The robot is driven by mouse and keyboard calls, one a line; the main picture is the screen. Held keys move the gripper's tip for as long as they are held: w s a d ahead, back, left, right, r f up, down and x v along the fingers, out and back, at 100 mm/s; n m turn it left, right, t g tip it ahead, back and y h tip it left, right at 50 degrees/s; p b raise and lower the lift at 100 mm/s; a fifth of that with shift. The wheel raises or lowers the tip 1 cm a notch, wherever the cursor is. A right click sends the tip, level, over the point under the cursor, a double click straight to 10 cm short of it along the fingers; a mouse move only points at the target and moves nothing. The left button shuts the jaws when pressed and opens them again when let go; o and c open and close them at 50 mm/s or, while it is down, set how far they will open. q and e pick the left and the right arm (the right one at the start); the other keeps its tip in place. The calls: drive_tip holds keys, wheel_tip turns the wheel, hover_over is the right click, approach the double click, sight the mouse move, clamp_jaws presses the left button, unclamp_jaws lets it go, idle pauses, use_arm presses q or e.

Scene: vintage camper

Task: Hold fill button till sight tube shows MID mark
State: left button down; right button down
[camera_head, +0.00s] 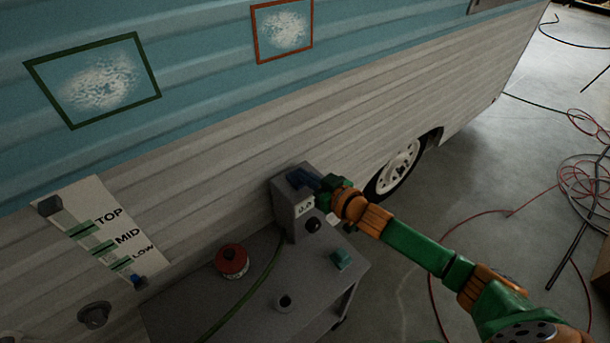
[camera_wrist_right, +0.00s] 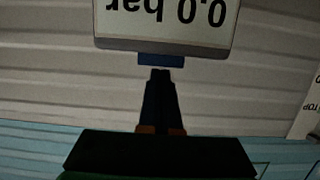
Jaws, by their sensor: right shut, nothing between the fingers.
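The grey box (camera_head: 296,212) stands on the cart, with a display that reads "0.0 bar" upside down in the right wrist view (camera_wrist_right: 168,20). A blue button (camera_wrist_right: 160,60) is on its top face. My right gripper (camera_head: 318,182) is shut and empty at the box top. Its fingertips (camera_wrist_right: 161,73) meet the button's edge in the wrist view; I cannot tell whether it is pressed. The sight tube board (camera_head: 110,220) on the camper wall shows TOP, MID and LOW beside green bands. The fluid level is too dark to read. My left gripper is not in view.
Red and black cables lie on the floor at right. A camper wheel (camera_head: 398,168) is behind my arm.

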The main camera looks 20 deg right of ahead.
drive_tip(key=shift+f+b, duration=0.65)
drive_tip(key=shift+f, duration=0.3)
drive_tip(key=shift+s+f, duration=0.15)
drive_tip(key=shift+s, duration=0.1)
drive_tip(key=shift+f, duration=0.1)
idle(6.7)
